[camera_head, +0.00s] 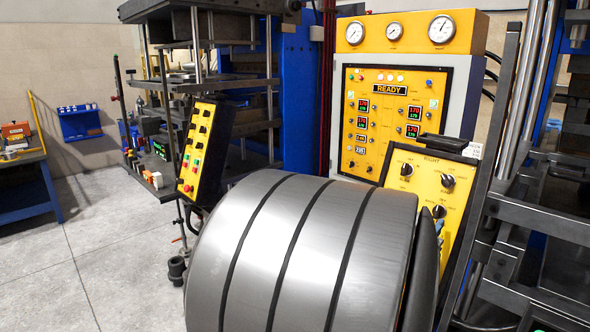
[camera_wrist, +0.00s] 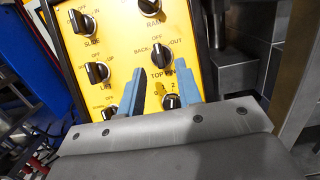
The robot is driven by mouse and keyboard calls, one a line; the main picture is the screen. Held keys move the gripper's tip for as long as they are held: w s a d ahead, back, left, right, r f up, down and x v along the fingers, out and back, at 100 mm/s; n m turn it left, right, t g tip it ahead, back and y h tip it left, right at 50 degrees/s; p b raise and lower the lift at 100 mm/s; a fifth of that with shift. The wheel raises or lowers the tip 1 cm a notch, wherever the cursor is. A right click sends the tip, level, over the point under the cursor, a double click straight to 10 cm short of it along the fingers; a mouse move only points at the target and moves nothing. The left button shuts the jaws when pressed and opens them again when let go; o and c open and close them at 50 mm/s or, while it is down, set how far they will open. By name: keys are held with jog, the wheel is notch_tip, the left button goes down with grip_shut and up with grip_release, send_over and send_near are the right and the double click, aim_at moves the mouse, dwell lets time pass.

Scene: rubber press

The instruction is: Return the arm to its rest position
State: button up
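My gripper (camera_wrist: 160,68) is open and empty in the wrist view. Its two blue fingers are apart, with yellow panel showing between them. The fingertips are in front of a yellow control panel (camera_wrist: 118,35) with black rotary knobs; whether they touch it I cannot tell. A knob marked back, off and out (camera_wrist: 163,55) is at the fingertips, and another knob (camera_wrist: 171,101) shows lower, by the right finger. In the head view the same panel (camera_head: 424,172) stands at the right, and my big grey arm link hides most of my gripper.
A yellow press cabinet (camera_head: 365,80) with a READY display and gauges (camera_head: 354,33) stands behind. A tilted yellow control box (camera_head: 198,150) is at left. Dark metal press frames (camera_head: 545,215) are close at right. Open floor (camera_head: 110,250) lies at left, before a blue bench (camera_head: 30,190).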

jog(key=x, duration=0.4)
jog(key=shift+w+d, duration=0.15)
jog(key=shift+w, duration=0.1)
jog(key=m+g+h, duration=0.1)
jog(key=m+g, duration=0.1)
jog(key=m, duration=0.2)
jog(key=shift+m, duration=0.3)
jog(key=m+g, duration=0.1)
jog(key=m, duration=0.1)
jog(key=m+g, duration=0.1)
jog(key=m, duration=0.1)
jog(key=m+g+h, duration=0.1)
jog(key=m, duration=0.2)
jog(key=shift+w+a+r+g, duration=0.1)
jog(key=shift+a+r+g, duration=0.05)
jog(key=shift+a+g, duration=0.15)
jog(key=shift+m, duration=0.3)
jog(key=shift+v, duration=2.2)
